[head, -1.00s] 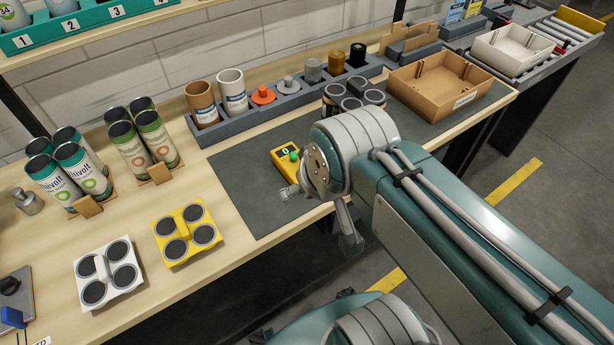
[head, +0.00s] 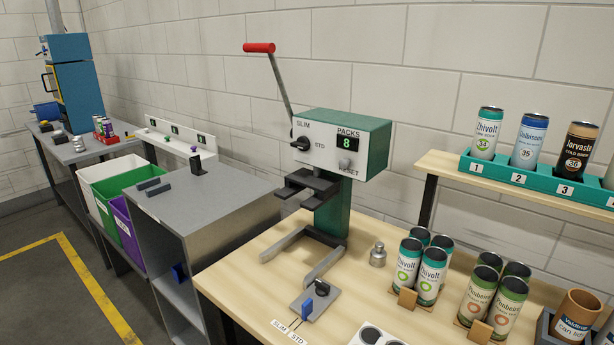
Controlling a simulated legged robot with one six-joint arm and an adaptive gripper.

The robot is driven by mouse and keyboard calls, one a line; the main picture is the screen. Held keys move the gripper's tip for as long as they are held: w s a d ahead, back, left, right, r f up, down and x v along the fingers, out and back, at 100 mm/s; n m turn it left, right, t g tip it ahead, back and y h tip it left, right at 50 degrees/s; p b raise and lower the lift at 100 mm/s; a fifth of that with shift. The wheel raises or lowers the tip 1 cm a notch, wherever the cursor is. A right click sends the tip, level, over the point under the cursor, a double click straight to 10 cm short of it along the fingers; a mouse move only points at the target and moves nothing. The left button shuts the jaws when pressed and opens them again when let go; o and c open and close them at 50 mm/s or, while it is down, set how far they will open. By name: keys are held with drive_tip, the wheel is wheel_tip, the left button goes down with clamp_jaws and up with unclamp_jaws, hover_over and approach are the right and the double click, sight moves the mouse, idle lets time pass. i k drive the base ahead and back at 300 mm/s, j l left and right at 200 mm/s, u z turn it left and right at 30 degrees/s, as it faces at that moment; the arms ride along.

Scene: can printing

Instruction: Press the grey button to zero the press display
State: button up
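The press (head: 325,165) stands on the wooden bench in the middle of the head view, with a green and white body and a raised red-handled lever (head: 259,48). Its display (head: 347,142), under the word PACKS, reads 8 in green. The grey button (head: 344,164) sits just below the display, above the word RESET. A dark selector knob (head: 301,142) is on the left of the panel between SLIM and STD. My gripper is not in the head view now, and nothing covers the button.
Several Chivolt cans (head: 408,262) and other cans (head: 481,300) stand right of the press. A small metal weight (head: 378,255) and a plate with a blue part (head: 307,306) are nearby. A teal numbered rack (head: 540,180) is on the shelf. Bins (head: 110,185) stand left.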

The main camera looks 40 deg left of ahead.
sight(344, 164)
drive_tip(key=u, duration=1.45)
